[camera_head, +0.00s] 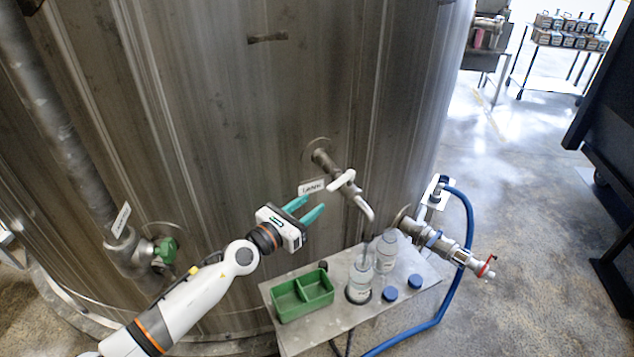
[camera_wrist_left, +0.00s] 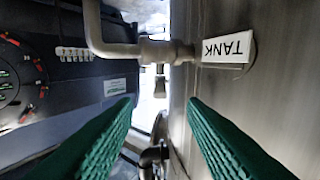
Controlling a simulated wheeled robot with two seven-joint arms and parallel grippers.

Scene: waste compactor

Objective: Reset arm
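My left gripper (camera_head: 311,208) is in front of the big steel tank (camera_head: 240,130), left of the sampling tap (camera_head: 347,182). Its two green fingers are apart with nothing between them. In the left wrist view the gripper (camera_wrist_left: 160,115) shows both ribbed green fingers spread wide. The tap (camera_wrist_left: 165,52) and a white label reading TANK (camera_wrist_left: 228,50) appear beyond the fingers there. My left arm reaches in from the lower left. My right gripper is not in either view.
Below the gripper, a metal shelf (camera_head: 315,336) carries a green divided tray (camera_head: 303,296), clear bottles (camera_head: 360,281) and blue caps (camera_head: 415,281). A valve pipe (camera_head: 450,250) and blue hose (camera_head: 470,225) stand at its right. Open floor lies further right.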

